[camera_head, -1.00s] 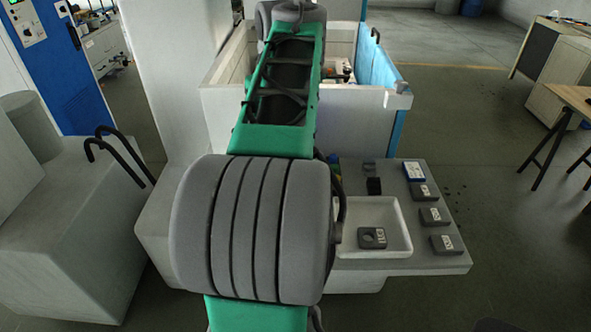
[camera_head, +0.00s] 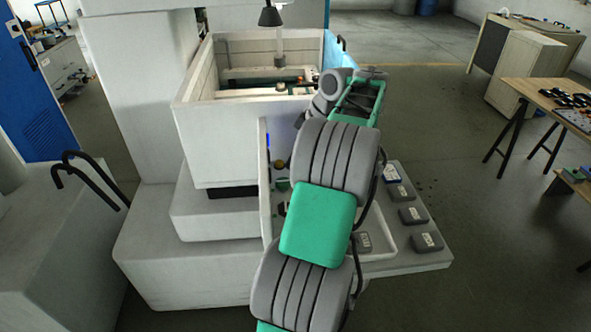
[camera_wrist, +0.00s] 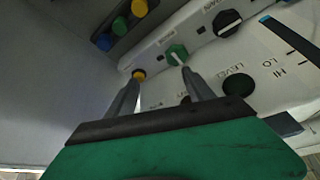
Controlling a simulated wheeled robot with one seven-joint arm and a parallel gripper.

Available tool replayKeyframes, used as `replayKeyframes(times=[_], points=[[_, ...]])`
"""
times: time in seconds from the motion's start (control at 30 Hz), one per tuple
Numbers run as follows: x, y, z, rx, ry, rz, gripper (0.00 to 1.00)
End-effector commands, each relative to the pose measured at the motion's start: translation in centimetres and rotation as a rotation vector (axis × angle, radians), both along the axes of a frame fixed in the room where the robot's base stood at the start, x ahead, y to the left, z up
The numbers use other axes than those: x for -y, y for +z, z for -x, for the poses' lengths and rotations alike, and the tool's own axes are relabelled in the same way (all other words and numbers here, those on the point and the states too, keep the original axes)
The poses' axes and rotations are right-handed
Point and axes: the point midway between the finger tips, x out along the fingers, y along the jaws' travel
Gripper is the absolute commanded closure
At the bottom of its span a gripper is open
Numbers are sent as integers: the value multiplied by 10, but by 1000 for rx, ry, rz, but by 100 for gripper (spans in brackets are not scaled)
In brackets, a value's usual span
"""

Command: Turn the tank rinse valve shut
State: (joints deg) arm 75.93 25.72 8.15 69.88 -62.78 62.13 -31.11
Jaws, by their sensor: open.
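In the wrist view a pale panel carries a green knob (camera_wrist: 177,54) with a white pointer, a larger black knob (camera_wrist: 227,22) and a small yellow piece (camera_wrist: 139,75). I cannot tell from the labels which of them is the tank rinse valve. My gripper (camera_wrist: 162,75) is open, its two grey fingers pointing at the panel. The right fingertip is just below the green knob, the left one by the yellow piece. Nothing is seen between the fingers. In the head view the gripper is hidden, and the panel (camera_head: 265,185) is partly behind my arm.
Blue, green and yellow buttons (camera_wrist: 121,26) sit on a darker face at upper left. A dark round spot (camera_wrist: 238,85) is beside the LEVEL marking. The machine tank (camera_head: 230,130) stands behind the panel. A tray (camera_head: 385,238) and several grey blocks lie right of my arm.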

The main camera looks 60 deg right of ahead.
Motion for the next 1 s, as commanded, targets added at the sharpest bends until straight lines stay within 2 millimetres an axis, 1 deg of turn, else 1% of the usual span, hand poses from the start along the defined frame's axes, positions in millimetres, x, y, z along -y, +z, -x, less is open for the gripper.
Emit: replayKeyframes(times=[0.03,0.1,0.17,0.2,0.27,0.53,0.63,0.73,0.97,1.0], points=[[-9,6,1,-13,94,0,39],[-20,6,3,-26,216,5,39],[-28,6,6,-35,298,10,39],[-30,2,6,-36,318,10,39],[-30,-5,4,-35,314,11,39],[-41,-53,-11,-36,307,9,39],[-43,-63,-17,-34,306,10,39],[-44,-69,-19,-35,305,10,39],[-44,-69,-19,-34,305,11,39],[-44,-69,-19,-35,304,11,41]])
